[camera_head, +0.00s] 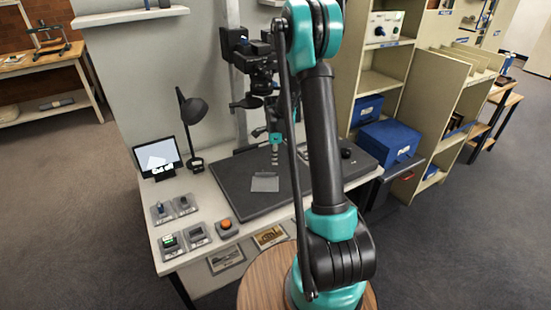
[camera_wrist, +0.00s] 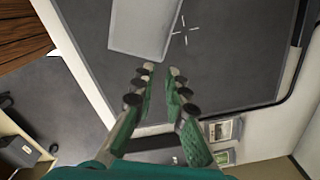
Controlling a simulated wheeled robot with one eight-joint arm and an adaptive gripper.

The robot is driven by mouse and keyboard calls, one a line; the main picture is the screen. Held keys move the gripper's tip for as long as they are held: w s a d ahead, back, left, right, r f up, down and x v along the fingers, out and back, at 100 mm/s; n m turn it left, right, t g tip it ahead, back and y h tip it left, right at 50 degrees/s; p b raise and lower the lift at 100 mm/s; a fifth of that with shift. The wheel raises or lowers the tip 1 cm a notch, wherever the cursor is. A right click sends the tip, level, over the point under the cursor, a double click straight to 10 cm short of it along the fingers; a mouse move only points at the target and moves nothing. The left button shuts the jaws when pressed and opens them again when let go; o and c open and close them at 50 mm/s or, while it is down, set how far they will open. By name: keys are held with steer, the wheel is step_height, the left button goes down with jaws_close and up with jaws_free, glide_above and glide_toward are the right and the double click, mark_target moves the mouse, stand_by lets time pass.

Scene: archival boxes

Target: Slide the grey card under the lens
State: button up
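The grey card (camera_head: 265,184) lies flat on the dark baseboard (camera_head: 310,187) of the copy stand. In the wrist view the card (camera_wrist: 142,28) is just beyond my fingertips, left of a white cross mark (camera_wrist: 185,30) on the board. My gripper (camera_head: 275,160) points down close behind the card; its fingers (camera_wrist: 161,70) are a little apart with nothing between them. I cannot tell whether the tips touch the board. The camera with the lens (camera_head: 258,60) is mounted on the column above the board; my arm hides part of this area.
A black desk lamp (camera_head: 191,115) and a small screen (camera_head: 158,157) stand left of the board. Small control boxes and an orange button (camera_head: 226,224) sit at front left. Two pictures (camera_head: 269,236) are at the table front. Shelves with blue boxes (camera_head: 390,142) stand right.

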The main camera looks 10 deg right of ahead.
mark_target(275, 176)
steer(key=shift+w+f+m, duration=0.35)
steer(key=shift+f+m, duration=0.05)
steer(key=shift+f, duration=0.1)
steer(key=shift+f, duration=3.75)
jaws_close()
steer(key=shift+w, duration=0.15)
